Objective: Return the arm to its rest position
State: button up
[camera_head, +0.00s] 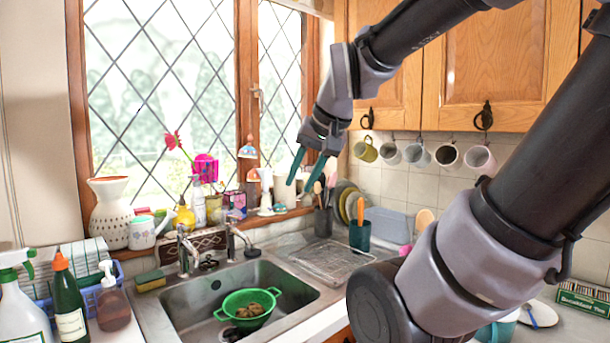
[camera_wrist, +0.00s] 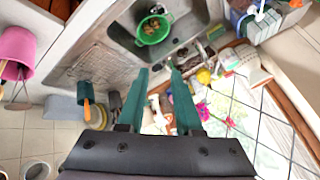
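My gripper (camera_head: 307,168) hangs in the air in front of the window, above the drainer side of the sink. Its two green fingers (camera_wrist: 165,98) point down and stand apart, with nothing held between them. In the wrist view the fingers show over the sink edge and the window sill items. My arm reaches in from the right, with the forearm in front of the wall cabinets and a large link in front of the counter at lower right.
Mugs (camera_head: 419,154) hang under the wooden cabinets (camera_head: 480,60). The sink (camera_head: 200,300) holds a green colander (camera_head: 249,303). A teal utensil cup (camera_head: 359,236) stands by the drainer.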

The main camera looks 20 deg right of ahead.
jog(key=shift+s+a+r+n, duration=0.1)
jog(key=shift+s+r+n, duration=0.1)
jog(key=shift+s, duration=0.35)
jog(key=shift+s+r+n, duration=0.2)
jog(key=shift+s, duration=0.3)
